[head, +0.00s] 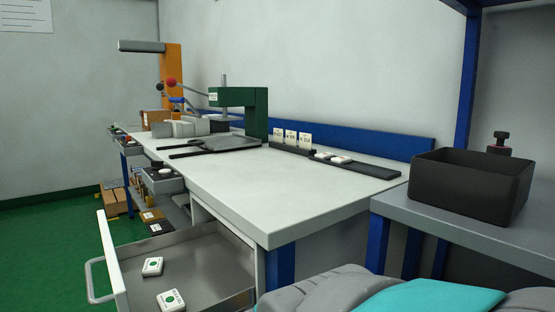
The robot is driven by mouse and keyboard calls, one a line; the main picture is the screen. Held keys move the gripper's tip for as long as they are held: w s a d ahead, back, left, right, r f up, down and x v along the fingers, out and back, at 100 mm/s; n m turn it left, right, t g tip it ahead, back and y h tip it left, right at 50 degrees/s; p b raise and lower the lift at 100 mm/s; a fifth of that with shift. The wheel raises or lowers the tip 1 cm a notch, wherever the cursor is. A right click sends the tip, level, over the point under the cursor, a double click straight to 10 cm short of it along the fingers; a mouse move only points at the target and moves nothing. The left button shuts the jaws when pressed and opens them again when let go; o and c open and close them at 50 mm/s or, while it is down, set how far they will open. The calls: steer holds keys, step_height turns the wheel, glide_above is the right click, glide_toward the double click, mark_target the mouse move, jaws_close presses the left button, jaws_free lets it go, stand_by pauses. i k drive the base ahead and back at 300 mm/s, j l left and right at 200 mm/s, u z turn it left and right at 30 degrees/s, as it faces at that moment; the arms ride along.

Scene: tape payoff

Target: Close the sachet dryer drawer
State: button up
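A wide grey drawer (190,262) under the near end of the workbench stands pulled out at the lower left. Its white front panel (111,258) faces left and carries a pale bar handle (93,281). Two white square pieces with green marks lie on the drawer floor, one farther back (152,266) and one nearer (171,301). The near part of the drawer is cut off by the bottom picture edge. My gripper is not in view; grey and teal parts of my own body fill the bottom right.
The workbench (290,196) has a mostly clear top, with a green press (256,112) farther back. Smaller open drawers (165,182) jut out beyond. A black bin (470,184) stands on the right side table. Green floor (45,245) is free left of the drawer.

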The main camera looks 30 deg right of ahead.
mark_target(213, 269)
steer(key=i+z, duration=0.15)
steer(key=z, duration=0.25)
steer(key=i+j+z, duration=0.15)
steer(key=z, duration=0.3)
steer(key=j+u, duration=0.15)
steer(key=u, duration=0.25)
steer(key=k+j+u, duration=0.1)
steer(key=u, duration=0.3)
steer(key=j+u, duration=0.25)
steer(key=u, duration=0.15)
steer(key=i+j+u, duration=0.1)
steer(key=u, duration=0.3)
steer(key=i+u, duration=0.1)
steer(key=i, duration=0.25)
steer(key=j+z, duration=0.1)
steer(key=k+l+u, duration=0.1)
steer(key=k, duration=0.15)
